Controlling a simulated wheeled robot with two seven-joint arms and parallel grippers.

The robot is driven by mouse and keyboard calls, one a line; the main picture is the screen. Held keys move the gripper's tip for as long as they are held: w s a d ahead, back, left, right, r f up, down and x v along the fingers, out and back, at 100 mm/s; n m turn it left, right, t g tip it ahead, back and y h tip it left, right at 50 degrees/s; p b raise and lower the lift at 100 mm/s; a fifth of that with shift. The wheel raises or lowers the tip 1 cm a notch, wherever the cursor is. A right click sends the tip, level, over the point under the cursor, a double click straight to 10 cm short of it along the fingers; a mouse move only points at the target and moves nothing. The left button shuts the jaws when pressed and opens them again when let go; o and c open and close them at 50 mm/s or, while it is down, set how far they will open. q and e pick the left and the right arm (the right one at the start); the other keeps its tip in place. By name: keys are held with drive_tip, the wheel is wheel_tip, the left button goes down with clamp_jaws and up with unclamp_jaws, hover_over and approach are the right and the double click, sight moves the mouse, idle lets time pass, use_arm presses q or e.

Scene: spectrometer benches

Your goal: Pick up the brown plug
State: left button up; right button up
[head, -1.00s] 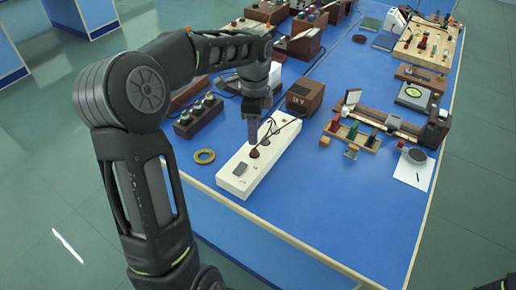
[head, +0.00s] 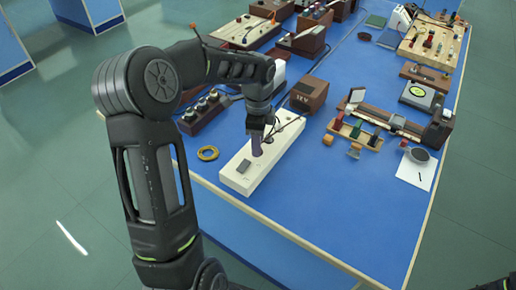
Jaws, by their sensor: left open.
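The white power strip (head: 238,181) lies at the near left part of the blue bench, with a dark switch at its near end. My left gripper (head: 257,151) points down over the middle of the strip, its purplish fingers at the strip's top. The gripper is open. The brown plug is hidden behind or between the fingers, so I cannot tell whether they touch it. Dark cords run across the strip just beyond the gripper.
A wooden rack (head: 354,134) and white paper (head: 416,172) are to the right. The bench's near right part is clear.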

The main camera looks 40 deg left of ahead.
use_arm(q)
drive_tip(key=shift+f, duration=0.85)
clamp_jaws()
idle(0.3)
